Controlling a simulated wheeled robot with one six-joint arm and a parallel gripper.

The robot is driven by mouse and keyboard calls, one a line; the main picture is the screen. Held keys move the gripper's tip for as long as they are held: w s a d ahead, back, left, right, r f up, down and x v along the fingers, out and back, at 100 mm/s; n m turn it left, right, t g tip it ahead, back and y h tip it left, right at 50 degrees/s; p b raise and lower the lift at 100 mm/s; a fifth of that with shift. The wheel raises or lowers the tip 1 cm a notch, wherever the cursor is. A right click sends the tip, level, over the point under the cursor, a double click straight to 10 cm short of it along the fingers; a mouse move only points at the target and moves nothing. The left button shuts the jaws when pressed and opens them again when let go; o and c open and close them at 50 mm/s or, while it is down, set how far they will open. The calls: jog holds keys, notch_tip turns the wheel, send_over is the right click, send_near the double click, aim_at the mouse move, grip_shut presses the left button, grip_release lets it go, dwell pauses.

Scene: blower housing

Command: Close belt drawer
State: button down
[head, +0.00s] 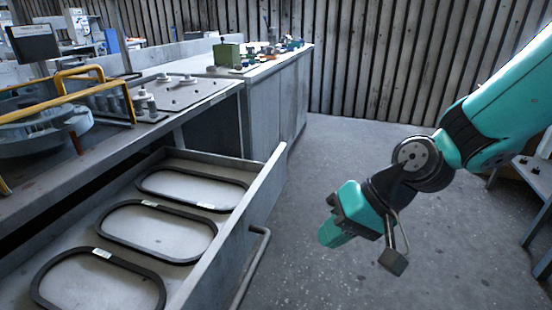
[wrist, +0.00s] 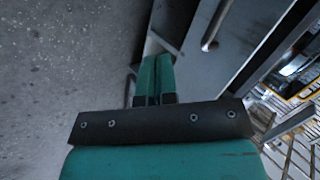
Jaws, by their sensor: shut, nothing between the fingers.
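The belt drawer (head: 268,190) is pulled far out from under the workbench at the left of the head view. Several black oval belts with small white labels lie flat inside it, such as the middle belt (head: 157,232). Its bar handle (head: 250,268) runs along the outer front face; a handle end also shows in the wrist view (wrist: 209,43). My gripper (head: 332,236) hangs over the open floor to the right of the drawer front, apart from it in the head view. In the wrist view its teal fingers (wrist: 155,80) are together and hold nothing.
The workbench (head: 190,105) carries yellow rails and a plate with metal parts. A grey cabinet (head: 270,100) with small parts on top stands behind. The floor (head: 330,180) right of the drawer is clear. Another table (head: 535,170) stands at the right edge.

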jog(key=w+d+r+m+t+y+p, duration=0.1)
jog(key=w+d+r+m+t+p, duration=0.1)
jog(key=w+r+m+p, duration=0.5)
jog(key=n+p, duration=0.1)
jog(key=p, duration=0.2)
send_near(264, 212)
notch_tip(264, 212, down, 4)
jog(key=a, duration=0.2)
jog(key=w+a, duration=0.1)
jog(key=shift+a+f, duration=0.2)
jog(key=shift+f, duration=0.15)
jog(key=shift+w+a+f, duration=0.1)
jog(key=shift+w+a, duration=0.1)
jog(key=shift+a, duration=0.3)
jog(key=shift+a, duration=0.15)
jog(key=shift+w, duration=0.1)
